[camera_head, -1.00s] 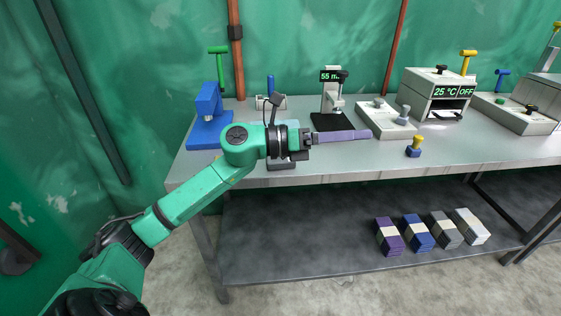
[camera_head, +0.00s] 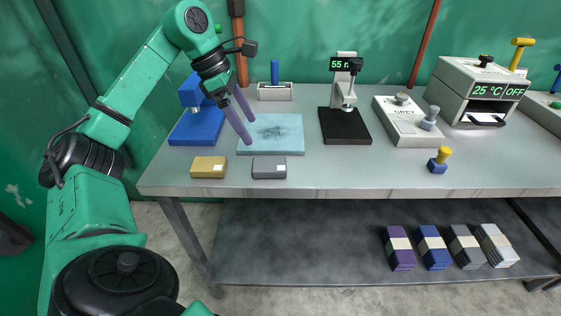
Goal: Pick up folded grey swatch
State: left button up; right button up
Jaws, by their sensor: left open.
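A small folded grey swatch (camera_head: 269,168) with a white label lies on the table near its front edge, just in front of a light blue mat (camera_head: 285,147). My left gripper (camera_head: 250,131) reaches in from the upper left, with its two long purple fingers pointing down over the mat. The fingers are apart with nothing between them. Their tips are behind and slightly left of the grey swatch, and do not touch it. My right gripper is not in view.
A folded yellow swatch (camera_head: 208,167) lies left of the grey one. A blue press (camera_head: 197,122) stands behind it. A black-based stand (camera_head: 345,126) and a grey device (camera_head: 408,122) are to the right. Several banded stacks, including a grey one (camera_head: 466,247), sit on the lower shelf.

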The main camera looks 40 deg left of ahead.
pick_arm(q)
jog(key=b, duration=0.2)
send_over(268, 163)
jog(key=s+a, duration=0.2)
notch_tip(268, 163, down, 6)
jog(key=shift+s+a+r, duration=0.1)
jog(key=shift+s+r, duration=0.05)
jog(key=shift+r, duration=0.1)
jog(key=x, duration=0.5)
jog(key=shift+w+f, duration=0.15)
jog(key=shift+w, duration=0.15)
jog(key=shift+w+d+f, duration=0.1)
jog(key=shift+d+f, duration=0.1)
jog(key=shift+d, duration=0.05)
jog(key=shift+w, duration=0.1)
jog(key=c, duration=1.3)
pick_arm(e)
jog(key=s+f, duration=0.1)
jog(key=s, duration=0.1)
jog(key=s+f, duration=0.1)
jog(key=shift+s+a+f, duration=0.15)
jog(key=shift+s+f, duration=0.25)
